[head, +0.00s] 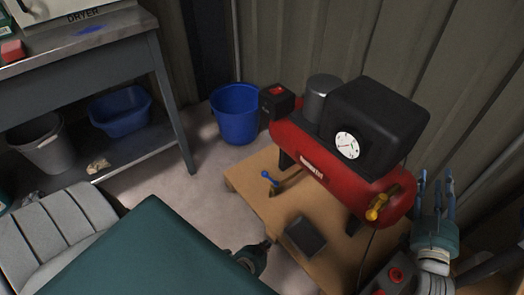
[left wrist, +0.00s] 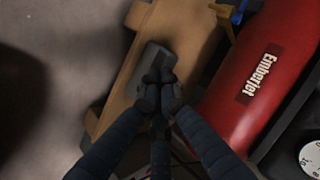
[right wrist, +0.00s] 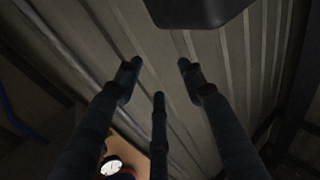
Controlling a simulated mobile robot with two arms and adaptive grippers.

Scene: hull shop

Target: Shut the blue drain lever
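The blue drain lever (head: 265,174) is a small handle with a round knob, at the lower left of the red compressor tank (head: 325,170), above the wooden base (head: 262,200). It also shows at the top edge of the left wrist view (left wrist: 239,13), partly cut off. I cannot tell its valve position. My left gripper (head: 266,243) is in front of the lever and apart from it. Its fingertips (left wrist: 160,76) are together and hold nothing visible, over a dark grey block. My right gripper (head: 436,182) is open and empty, right of the compressor, fingers pointing up.
The dark grey block (head: 305,237) lies on the wooden base. A brass valve (head: 377,208) sits at the tank's right end. A blue bucket (head: 236,118) stands behind. A metal bench (head: 85,58) is at left; a corrugated wall (head: 450,60) closes the right.

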